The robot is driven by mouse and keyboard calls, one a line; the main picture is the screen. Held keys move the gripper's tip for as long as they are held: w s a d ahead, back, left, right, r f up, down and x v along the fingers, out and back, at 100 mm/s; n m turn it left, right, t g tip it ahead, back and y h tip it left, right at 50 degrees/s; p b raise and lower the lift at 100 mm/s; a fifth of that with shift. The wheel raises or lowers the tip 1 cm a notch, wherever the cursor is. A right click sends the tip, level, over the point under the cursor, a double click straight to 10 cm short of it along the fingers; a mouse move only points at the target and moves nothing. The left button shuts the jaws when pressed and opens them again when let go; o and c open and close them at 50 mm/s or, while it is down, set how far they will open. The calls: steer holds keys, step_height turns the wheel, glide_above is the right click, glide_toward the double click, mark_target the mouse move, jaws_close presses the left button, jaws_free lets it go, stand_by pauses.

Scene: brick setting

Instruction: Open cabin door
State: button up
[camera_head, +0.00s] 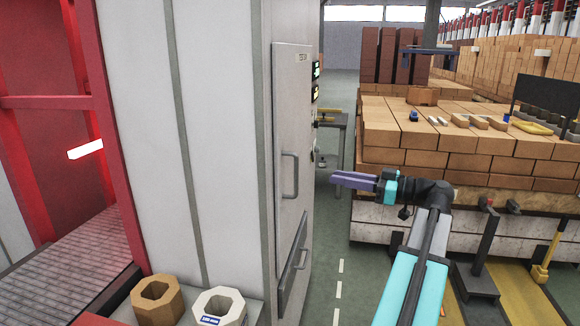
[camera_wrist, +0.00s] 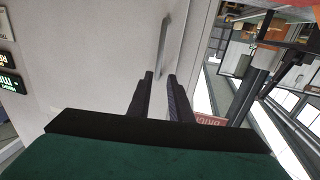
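The cabin door (camera_head: 289,120) is a light grey panel on the right face of a white cabinet. It looks shut. Its upright bar handle (camera_head: 289,175) sits at mid-height, near the panel's right part; the handle (camera_wrist: 163,48) also shows in the wrist view, ahead of my fingers. My gripper (camera_head: 334,182) is to the right of the door and apart from the handle, pointing toward it. In the wrist view the two dark fingers (camera_wrist: 163,78) stand apart with an empty gap between them. The handle is beyond the fingertips, not between them.
A second handle (camera_head: 293,265) is on a lower dark-edged panel. Small lit displays (camera_head: 316,80) are beside the door. A brick stack (camera_head: 440,135) with tools on top stands to the right. Two hollow blocks (camera_head: 158,298) stand at the front left. Open floor (camera_head: 335,235) lies between cabinet and stack.

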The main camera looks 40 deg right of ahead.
steer(key=shift+w+r, duration=0.15)
steer(key=shift+w, duration=0.1)
steer(key=shift+w+a, duration=0.1)
steer(key=shift+w, duration=0.1)
steer(key=p, duration=0.4)
glide_above(296, 193)
steer(key=shift+w+d, duration=0.25)
stand_by(0.3)
steer(key=shift+c, duration=0.2)
jaws_close()
